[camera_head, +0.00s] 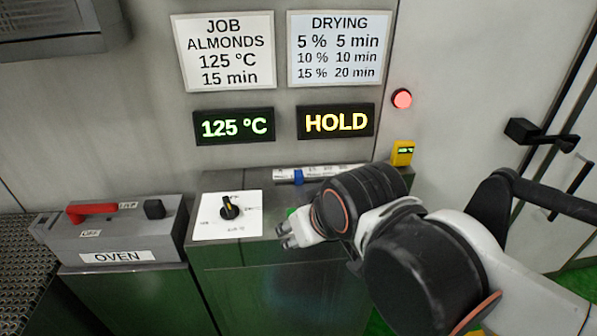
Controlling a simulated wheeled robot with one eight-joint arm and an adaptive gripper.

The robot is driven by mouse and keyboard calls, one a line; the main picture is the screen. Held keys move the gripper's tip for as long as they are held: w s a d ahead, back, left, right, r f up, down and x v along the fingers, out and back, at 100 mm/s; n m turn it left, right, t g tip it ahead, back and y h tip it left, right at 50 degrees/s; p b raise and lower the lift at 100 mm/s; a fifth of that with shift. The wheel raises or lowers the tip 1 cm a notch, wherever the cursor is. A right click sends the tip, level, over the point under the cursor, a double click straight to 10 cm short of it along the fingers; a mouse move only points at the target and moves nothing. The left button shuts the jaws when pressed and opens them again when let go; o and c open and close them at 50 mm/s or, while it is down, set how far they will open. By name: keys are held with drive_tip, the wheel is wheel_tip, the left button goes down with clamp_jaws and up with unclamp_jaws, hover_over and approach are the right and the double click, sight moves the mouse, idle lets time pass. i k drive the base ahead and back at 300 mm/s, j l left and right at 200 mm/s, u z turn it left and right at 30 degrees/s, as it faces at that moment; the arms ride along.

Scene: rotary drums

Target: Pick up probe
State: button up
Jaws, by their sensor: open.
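A small yellow device (402,152) with a dark display stands at the back right of the counter, against the wall, and may be the probe. My arm hides part of the counter's right side.
A panel with a black knob (229,208) lies just left of my gripper. A grey oven box (117,240) with a red handle (92,211) stands further left. A green patch (292,211) shows behind my gripper. The wall displays read 125 °C (234,127) and HOLD (336,122); a red lamp (401,98) glows.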

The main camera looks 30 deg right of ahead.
sight(402, 152)
drive_tip(key=z, duration=1.3)
